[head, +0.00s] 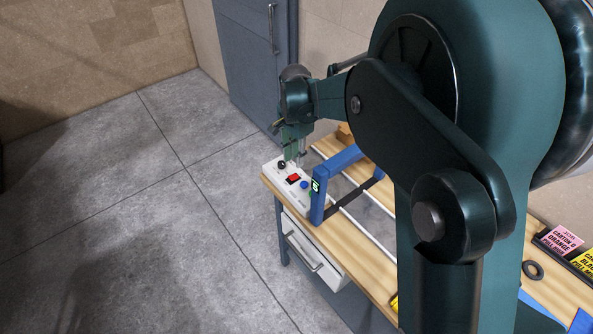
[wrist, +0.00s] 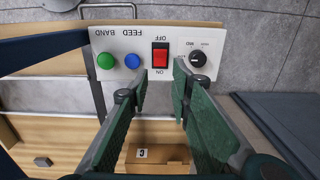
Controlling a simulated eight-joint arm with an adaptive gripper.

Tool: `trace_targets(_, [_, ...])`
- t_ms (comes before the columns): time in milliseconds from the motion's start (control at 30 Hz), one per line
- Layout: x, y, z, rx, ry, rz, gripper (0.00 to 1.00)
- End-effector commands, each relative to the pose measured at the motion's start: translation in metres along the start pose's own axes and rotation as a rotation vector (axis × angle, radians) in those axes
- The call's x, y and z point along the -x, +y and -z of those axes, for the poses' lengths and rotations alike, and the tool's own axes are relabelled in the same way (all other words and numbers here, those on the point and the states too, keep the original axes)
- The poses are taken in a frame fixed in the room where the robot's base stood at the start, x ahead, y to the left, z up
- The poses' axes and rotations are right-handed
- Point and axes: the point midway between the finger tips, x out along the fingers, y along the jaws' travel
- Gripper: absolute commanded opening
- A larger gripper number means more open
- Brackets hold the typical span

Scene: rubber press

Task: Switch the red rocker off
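The red rocker (wrist: 160,56) sits in a black frame on a white control panel (wrist: 207,39). In the wrist view its OFF label is above it and its ON label below, both upside down. I cannot tell which end is pressed in. In the head view the rocker (head: 293,178) is near the table's left corner. My gripper (wrist: 161,76) is open and empty; its two green fingers appear on either side below the rocker in the wrist view. In the head view my gripper (head: 294,160) is just behind the rocker, over the panel. I cannot tell if it touches.
On the panel, a black knob (wrist: 198,59) is right of the rocker; a blue button (wrist: 132,61) and a green button (wrist: 106,61) are left. A blue frame (head: 345,161) stands beside the panel. A cardboard box (wrist: 158,155) lies behind the fingers.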

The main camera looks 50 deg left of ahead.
Motion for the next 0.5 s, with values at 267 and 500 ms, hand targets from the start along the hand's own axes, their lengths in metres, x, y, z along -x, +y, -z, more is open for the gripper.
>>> trace_targets(267, [-0.003, 0.0, 0.0, 0.0, 0.0, 0.0, 0.22])
trace_targets(500, [-0.02, 0.0, 0.0, 0.0, 0.0, 0.0, 0.22])
